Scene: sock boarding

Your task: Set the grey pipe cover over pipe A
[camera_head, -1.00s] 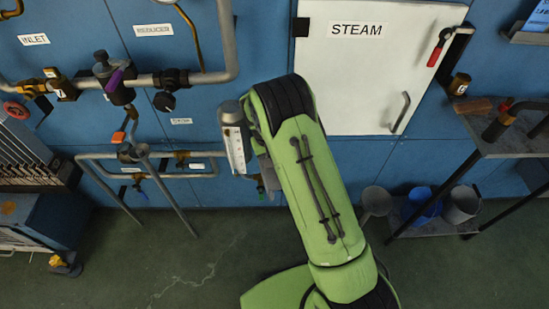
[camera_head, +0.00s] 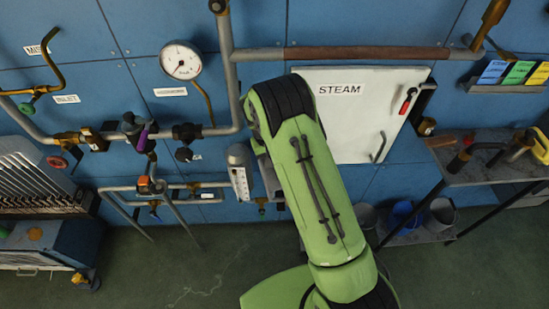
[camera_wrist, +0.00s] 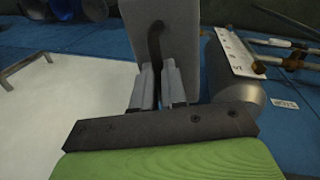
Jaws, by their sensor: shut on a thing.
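In the wrist view my gripper (camera_wrist: 157,88) is shut on the dark curved handle of a grey block-like piece, which I take to be the grey pipe cover (camera_wrist: 182,55). The cover stands out beyond the fingers, and its far side is hidden. In the head view my arm hides the gripper, and a grey edge of the cover (camera_head: 268,176) shows left of the arm. A long horizontal pipe (camera_head: 262,54), with a brown section (camera_head: 365,52), runs above the white STEAM door. The cover is apart from this pipe.
A grey cylinder with a white scale (camera_head: 240,172) stands close left of my arm. A round gauge (camera_head: 181,60) and valves sit on pipes at left. The white STEAM door (camera_head: 355,120) is behind the arm. A shelf (camera_head: 490,160) with loose fittings stands at right.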

